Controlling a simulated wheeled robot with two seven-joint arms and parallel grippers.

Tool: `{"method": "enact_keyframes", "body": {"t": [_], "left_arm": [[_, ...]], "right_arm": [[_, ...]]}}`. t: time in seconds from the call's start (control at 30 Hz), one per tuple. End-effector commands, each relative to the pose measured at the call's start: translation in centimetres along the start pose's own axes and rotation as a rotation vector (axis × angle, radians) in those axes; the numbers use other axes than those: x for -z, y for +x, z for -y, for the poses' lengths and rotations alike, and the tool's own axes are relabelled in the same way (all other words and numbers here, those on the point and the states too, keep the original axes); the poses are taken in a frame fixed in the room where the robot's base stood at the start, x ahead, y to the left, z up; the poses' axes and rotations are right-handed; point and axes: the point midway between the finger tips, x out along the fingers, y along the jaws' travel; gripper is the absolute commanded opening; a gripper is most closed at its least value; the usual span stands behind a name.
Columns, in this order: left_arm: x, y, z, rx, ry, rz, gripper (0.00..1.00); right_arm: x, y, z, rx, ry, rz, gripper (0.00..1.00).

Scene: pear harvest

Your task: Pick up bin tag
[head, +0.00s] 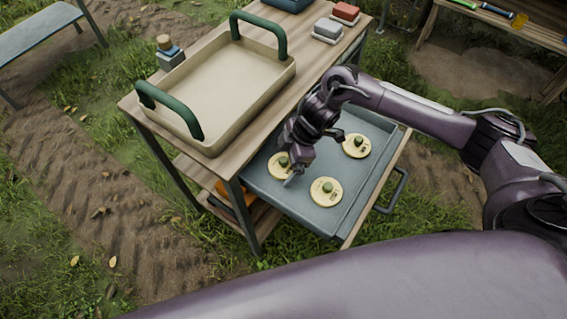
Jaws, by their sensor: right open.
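Three round yellow bin tags with green knobs lie in the grey open drawer (262,188) of the wooden workbench. One bin tag (272,170) is at the left, one bin tag (326,199) is at the front, and one bin tag (357,152) is at the back right. My right gripper (291,176) is open and points down into the drawer, right beside the left tag and partly in front of it. Whether its fingers touch that tag I cannot tell. My left gripper is not in view.
A beige tray (238,80) with green handles stands on the bench top (305,67). The drawer handle (396,192) sticks out at the right.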

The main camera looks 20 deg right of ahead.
Motion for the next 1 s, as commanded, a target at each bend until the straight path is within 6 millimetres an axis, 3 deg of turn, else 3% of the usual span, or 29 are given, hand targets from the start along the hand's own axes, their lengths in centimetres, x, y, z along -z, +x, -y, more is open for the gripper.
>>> {"method": "enact_keyframes", "body": {"t": [0.23,0.6,1.0], "left_arm": [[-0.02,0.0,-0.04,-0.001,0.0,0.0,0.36],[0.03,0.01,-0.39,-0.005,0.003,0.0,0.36],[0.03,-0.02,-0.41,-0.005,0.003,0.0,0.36]], "right_arm": [[0.0,0.18,-0.03,-0.001,-0.001,0.0,0.97],[-0.01,0.14,-0.04,-0.001,-0.001,0.0,0.5],[0.21,-0.36,-0.08,-0.002,-0.001,-0.001,0.49]]}}
